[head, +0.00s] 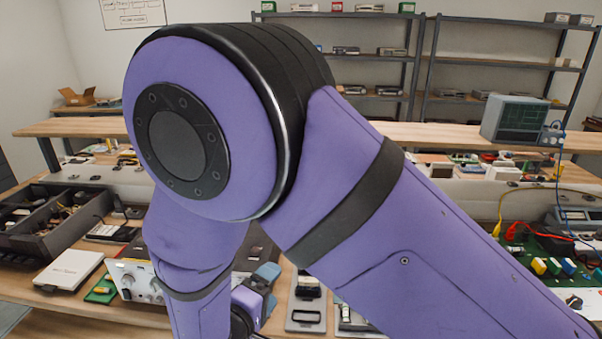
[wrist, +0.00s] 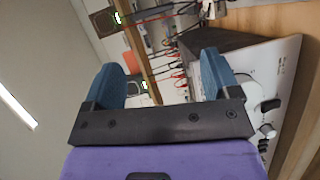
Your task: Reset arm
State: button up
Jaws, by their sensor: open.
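My purple arm fills the middle of the head view, with its large joint high up and its far end low over the workbench. In the wrist view my gripper (wrist: 162,80) has its two blue fingers spread apart, with nothing between them. A white instrument with knobs (wrist: 270,105) is just right of the fingers in that view. In the head view a small part of the gripper's blue and purple end shows low at the centre, mostly hidden by my arm.
The workbench is crowded. A black divided bin (head: 60,225) and a white box (head: 68,269) are at left. A white knobbed instrument (head: 135,280) stands beside my forearm. A green board (head: 545,265) with cables is at right. An oscilloscope (head: 515,118) stands on the raised shelf (head: 440,133).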

jog(key=w+d+r+m+g+h, duration=0.1)
jog(key=d+r+m+g, duration=0.4)
jog(key=d+r, duration=0.55)
jog(key=w+d+r+m+g, duration=0.15)
jog(key=d+r+g, duration=0.5)
jog(key=d, duration=0.65)
jog(key=s+d+r+m+t+y, duration=0.1)
jog(key=s+d+r+m+y, duration=0.1)
jog(key=s+d+r+y, duration=0.2)
jog(key=s+d+r+m+t+y, duration=0.1)
jog(key=s+d+r+m+y, duration=0.2)
jog(key=s+d+r, duration=0.6)
jog(key=shift+s+d+y, duration=0.5)
jog(key=shift+s+y, duration=0.4)
jog(key=shift+s, duration=1.3)
